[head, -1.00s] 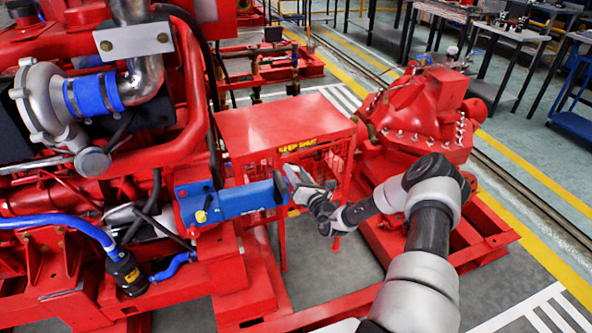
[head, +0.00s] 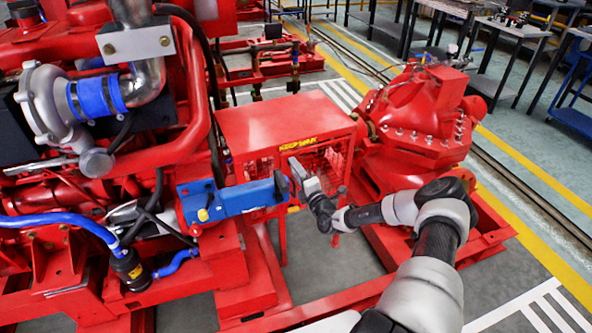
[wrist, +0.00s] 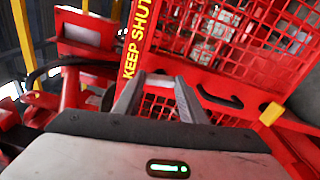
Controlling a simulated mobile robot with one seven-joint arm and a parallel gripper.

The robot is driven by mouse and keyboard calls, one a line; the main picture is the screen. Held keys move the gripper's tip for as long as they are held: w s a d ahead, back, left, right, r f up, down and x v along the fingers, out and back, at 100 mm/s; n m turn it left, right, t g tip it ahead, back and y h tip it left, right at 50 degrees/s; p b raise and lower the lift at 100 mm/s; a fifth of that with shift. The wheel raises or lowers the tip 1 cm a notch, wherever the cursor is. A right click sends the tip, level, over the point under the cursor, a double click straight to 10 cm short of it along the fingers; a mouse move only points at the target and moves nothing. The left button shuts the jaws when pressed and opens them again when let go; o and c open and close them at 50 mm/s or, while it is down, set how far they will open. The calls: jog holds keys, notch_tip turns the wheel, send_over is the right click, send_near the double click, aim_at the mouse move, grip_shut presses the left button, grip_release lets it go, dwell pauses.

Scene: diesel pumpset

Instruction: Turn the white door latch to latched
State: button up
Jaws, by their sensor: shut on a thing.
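A red mesh door (head: 322,162) with yellow "KEEP SHUT" lettering is on the front of the red cabinet. It fills much of the wrist view (wrist: 235,50). My gripper (head: 293,163) is at this door, just right of the blue unit's end in the head view. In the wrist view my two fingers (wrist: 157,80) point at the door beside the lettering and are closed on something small.
The blue unit (head: 240,197) sticks out close to the left of my gripper. A yellow block (wrist: 272,112) sits on the door's frame at the right. The red engine (head: 150,160) is at left, the red pump (head: 420,115) at right. Grey floor lies below.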

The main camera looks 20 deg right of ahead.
jog(key=shift+s+f+m, duration=0.1)
jog(key=shift+f+m, duration=0.1)
jog(key=shift+m, duration=0.7)
jog(key=o, duration=1.1)
jog(key=shift+r, duration=0.1)
jog(key=shift+c, duration=0.2)
jog(key=s+d+p, duration=0.1)
jog(key=s+p, duration=0.2)
jog(key=s, duration=1.4)
jog(key=shift+s+d, duration=0.2)
jog(key=shift+d, duration=0.15)
